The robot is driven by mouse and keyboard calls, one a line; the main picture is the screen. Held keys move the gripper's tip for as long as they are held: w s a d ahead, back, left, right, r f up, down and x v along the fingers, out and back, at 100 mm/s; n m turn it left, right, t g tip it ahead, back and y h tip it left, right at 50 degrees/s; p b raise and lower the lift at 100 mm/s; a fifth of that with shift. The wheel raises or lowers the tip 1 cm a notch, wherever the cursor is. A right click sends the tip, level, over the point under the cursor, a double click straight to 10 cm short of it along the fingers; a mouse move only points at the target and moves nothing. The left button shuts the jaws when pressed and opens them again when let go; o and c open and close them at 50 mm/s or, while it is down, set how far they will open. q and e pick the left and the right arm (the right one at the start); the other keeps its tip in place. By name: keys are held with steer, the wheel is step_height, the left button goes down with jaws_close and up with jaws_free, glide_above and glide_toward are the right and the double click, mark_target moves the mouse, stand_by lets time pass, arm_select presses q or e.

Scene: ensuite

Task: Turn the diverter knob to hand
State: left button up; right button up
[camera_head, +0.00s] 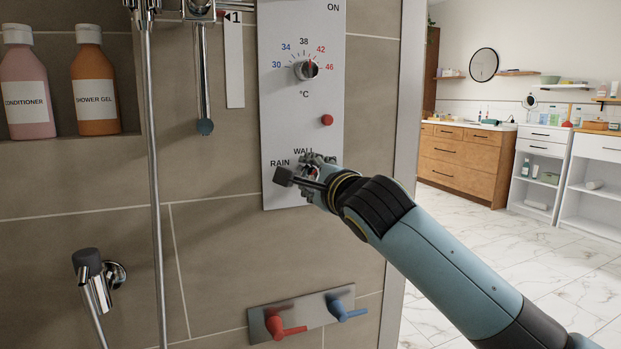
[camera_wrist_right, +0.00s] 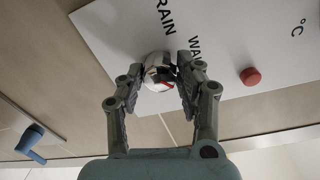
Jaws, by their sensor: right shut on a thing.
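The diverter knob (camera_wrist_right: 157,68) is a round chrome knob with a red mark, low on the white control panel (camera_head: 280,120). In the right wrist view its red mark is on the side away from the RAIN label. My right gripper (camera_wrist_right: 160,74) is shut on the knob, with one finger on each side. In the head view the right gripper (camera_head: 312,172) covers most of the knob and the third label. The RAIN and WALL labels are readable; the exact label the mark points to is hidden. My left gripper is not in view.
Above the knob are a red button (camera_head: 327,120) and a temperature dial (camera_head: 306,70). Below are red (camera_head: 285,327) and blue (camera_head: 347,308) levers. A hand shower holder (camera_head: 95,275) and a vertical chrome pipe (camera_head: 155,200) stand left. Bottles (camera_head: 97,90) fill a niche.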

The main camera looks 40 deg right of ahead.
steer(key=shift+m, duration=0.8)
steer(key=o, duration=1.1)
steer(key=shift+o, duration=0.2)
steer(key=shift+s, duration=0.15)
steer(key=v, duration=1.1)
steer(key=shift+s, duration=0.4)
